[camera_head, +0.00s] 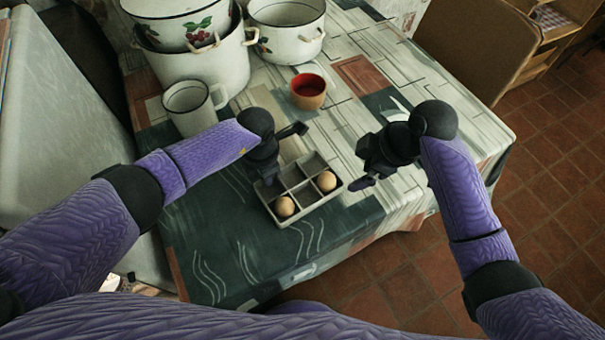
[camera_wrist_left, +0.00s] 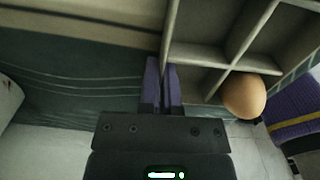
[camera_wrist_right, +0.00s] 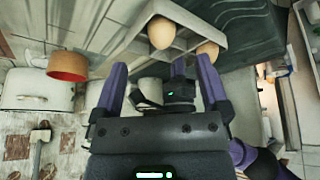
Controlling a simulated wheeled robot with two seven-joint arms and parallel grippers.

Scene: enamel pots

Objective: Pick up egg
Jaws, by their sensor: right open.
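Two brown eggs sit in a grey compartment tray (camera_head: 303,208). One egg (camera_head: 284,206) is in a near-left compartment and the other egg (camera_head: 326,181) is in a right compartment. My right gripper (camera_head: 366,170) is open and empty, to the right of the tray. In the right wrist view, one egg (camera_wrist_right: 161,32) is ahead of the fingers and another (camera_wrist_right: 208,50) is partly hidden.
A white mug (camera_head: 190,106) stands behind my left gripper. A red-lined cup (camera_head: 308,92) is behind the tray. Large enamel pots (camera_head: 200,70) and another white pot (camera_head: 287,30) fill the back of the table. The patterned cloth (camera_head: 225,262) is clear in front of the tray.

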